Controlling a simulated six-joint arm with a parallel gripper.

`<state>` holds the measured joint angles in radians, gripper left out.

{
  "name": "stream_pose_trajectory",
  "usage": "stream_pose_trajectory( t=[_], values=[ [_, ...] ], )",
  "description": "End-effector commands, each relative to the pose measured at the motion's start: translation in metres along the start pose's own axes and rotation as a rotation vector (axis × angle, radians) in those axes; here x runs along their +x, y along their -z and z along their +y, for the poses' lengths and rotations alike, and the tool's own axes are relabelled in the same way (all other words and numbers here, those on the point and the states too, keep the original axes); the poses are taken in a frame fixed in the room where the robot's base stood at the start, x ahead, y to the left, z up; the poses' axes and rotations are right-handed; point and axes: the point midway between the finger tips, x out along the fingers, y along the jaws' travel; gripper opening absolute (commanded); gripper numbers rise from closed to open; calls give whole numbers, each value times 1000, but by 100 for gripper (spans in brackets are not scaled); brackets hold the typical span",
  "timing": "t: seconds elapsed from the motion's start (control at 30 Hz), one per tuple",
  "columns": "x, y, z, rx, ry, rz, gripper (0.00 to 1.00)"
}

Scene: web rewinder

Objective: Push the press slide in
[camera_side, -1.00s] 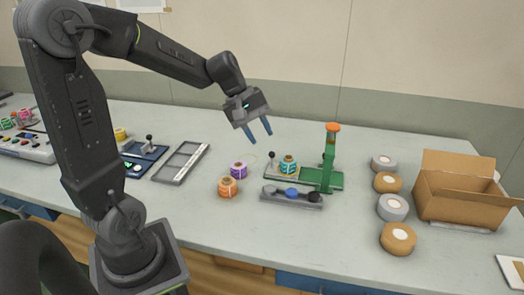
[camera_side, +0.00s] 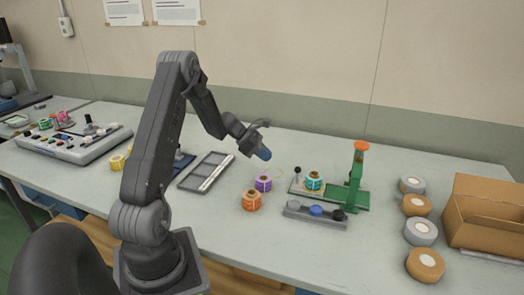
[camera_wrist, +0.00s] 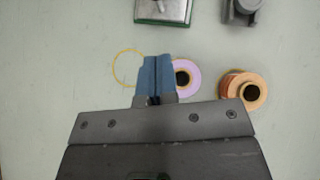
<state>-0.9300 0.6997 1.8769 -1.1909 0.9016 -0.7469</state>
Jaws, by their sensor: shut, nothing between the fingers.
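The green press (camera_side: 356,178) stands on the bench with an orange cap on its column. Its slide (camera_side: 303,190) is a flat plate at the left, with a ball-topped handle (camera_side: 297,173) at its left end and a teal spool (camera_side: 314,182) on it. In the wrist view only the slide's near end (camera_wrist: 163,12) shows, at the top edge. My gripper (camera_side: 264,154) is shut and empty, pointing down in the air to the left of the handle, apart from it. In the wrist view its blue fingers (camera_wrist: 157,62) are together.
A purple spool (camera_side: 263,183) and an orange spool (camera_side: 251,200) stand left of the press. A grey rack (camera_side: 315,215) with coloured knobs lies in front of it. Several tape rolls (camera_side: 421,231) and a cardboard box (camera_side: 487,215) are at the right. A grey tray (camera_side: 206,172) lies left.

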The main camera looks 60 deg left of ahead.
Motion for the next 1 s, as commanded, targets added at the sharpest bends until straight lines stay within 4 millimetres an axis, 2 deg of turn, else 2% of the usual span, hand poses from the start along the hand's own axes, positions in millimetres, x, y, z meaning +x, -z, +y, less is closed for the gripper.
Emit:
stream_pose_trajectory(
  t=[0.03,0.2,0.27,0.4,0.6,1.0],
  values=[
    [12,0,-1,0,6,0,0],
    [47,0,-1,1,4,1,0],
    [58,-1,-1,3,4,1,0],
    [71,-17,-1,6,2,1,0],
    [80,-27,0,2,1,0,0],
    [83,-29,-1,3,1,0,0]
  ],
)
